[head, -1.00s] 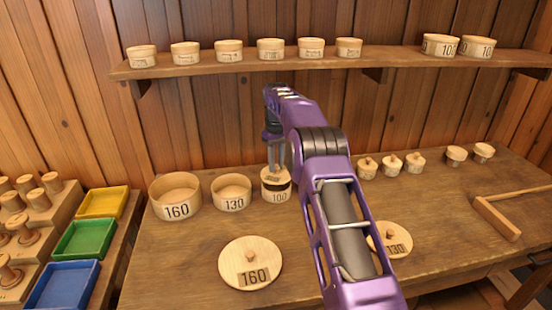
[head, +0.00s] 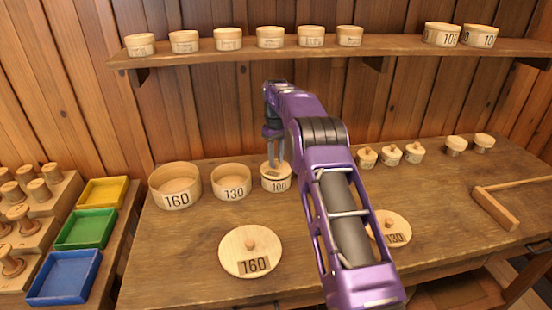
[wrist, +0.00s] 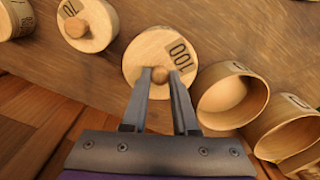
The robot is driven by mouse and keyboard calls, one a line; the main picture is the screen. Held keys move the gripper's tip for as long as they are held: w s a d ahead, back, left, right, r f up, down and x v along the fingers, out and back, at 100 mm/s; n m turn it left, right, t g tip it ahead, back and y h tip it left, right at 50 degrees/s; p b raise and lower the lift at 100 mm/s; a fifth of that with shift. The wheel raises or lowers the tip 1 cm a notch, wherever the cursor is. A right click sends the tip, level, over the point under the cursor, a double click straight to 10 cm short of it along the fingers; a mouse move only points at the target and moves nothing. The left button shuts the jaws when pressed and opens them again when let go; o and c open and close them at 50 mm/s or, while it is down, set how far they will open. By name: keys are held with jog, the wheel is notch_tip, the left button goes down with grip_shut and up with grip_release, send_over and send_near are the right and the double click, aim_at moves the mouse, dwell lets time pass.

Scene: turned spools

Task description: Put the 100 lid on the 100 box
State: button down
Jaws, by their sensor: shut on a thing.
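The 100 box (head: 275,184) is a small round wooden box on the bench, to the right of the 130 box. The 100 lid (head: 283,170) is a pale disc lying level on top of the box, with no visible gap between them. In the wrist view the lid (wrist: 149,52) shows its 100 label and covers the box opening. My gripper (head: 276,160) is above the lid, shut on its knob (wrist: 159,75), with one finger on each side. The box wall is hidden beneath the lid in the wrist view.
The open 160 box (head: 176,186) and 130 box (head: 231,182) stand to the left. The 160 lid (head: 250,252) and 130 lid (head: 393,229) lie in front. Several small lidded boxes (head: 390,154) stand to the right. A shelf (head: 330,58) with boxes is above.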

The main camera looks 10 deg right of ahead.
jog(key=shift+f, duration=0.2)
dwell(0.5)
jog(key=shift+c, duration=1)
grip_release()
jog(key=shift+r, duration=0.4)
jog(key=shift+r, duration=0.35)
jog(key=shift+r, duration=0.1)
